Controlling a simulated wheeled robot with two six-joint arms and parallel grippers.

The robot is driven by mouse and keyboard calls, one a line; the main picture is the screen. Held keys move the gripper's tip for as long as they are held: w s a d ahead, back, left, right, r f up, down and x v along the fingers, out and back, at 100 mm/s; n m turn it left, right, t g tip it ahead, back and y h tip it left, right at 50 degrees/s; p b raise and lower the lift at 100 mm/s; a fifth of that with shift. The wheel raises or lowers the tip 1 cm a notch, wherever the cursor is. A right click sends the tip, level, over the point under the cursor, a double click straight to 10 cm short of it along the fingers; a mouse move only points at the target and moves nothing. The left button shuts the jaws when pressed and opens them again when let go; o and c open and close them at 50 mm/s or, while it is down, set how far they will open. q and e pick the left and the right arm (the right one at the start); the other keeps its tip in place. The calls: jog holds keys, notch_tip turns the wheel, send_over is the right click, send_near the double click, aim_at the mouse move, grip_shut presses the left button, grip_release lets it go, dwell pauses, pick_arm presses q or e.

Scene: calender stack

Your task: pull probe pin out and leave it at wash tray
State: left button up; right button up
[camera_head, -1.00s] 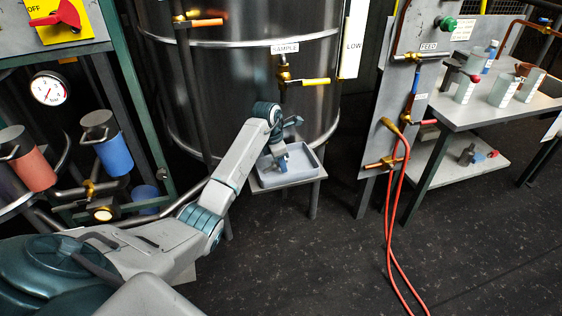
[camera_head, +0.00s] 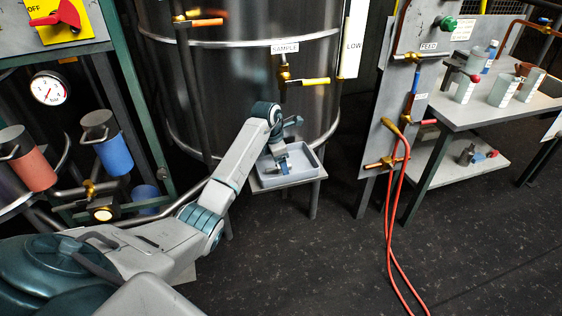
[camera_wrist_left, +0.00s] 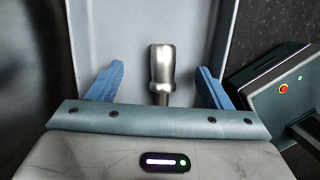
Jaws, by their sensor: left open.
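The probe pin appears as a short silver metal piece with a thicker rounded end (camera_wrist_left: 162,62) in the left wrist view. It lies over the pale tray floor, and its lower part is hidden behind my gripper body. The wash tray (camera_head: 318,170) is a shallow grey-blue tray on a small stand below the sample tap. Its pale surface also fills the left wrist view (camera_wrist_left: 110,25). My left gripper (camera_head: 282,165) reaches down into the tray. Its blue fingers are spread on either side of the pin, with a gap on both sides. My right gripper is not in view.
The sample valve (camera_head: 285,80) with its yellow handle sits on the steel tank (camera_head: 240,60) above the tray. Red hoses (camera_head: 390,215) hang from the panel at right. A table (camera_head: 460,115) with several containers stands beyond. The dark floor in front is clear.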

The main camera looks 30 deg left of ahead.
pick_arm(q)
jog(key=shift+r, duration=0.15)
jog(key=shift+p+v, duration=2.7)
jog(key=shift+v, duration=0.7)
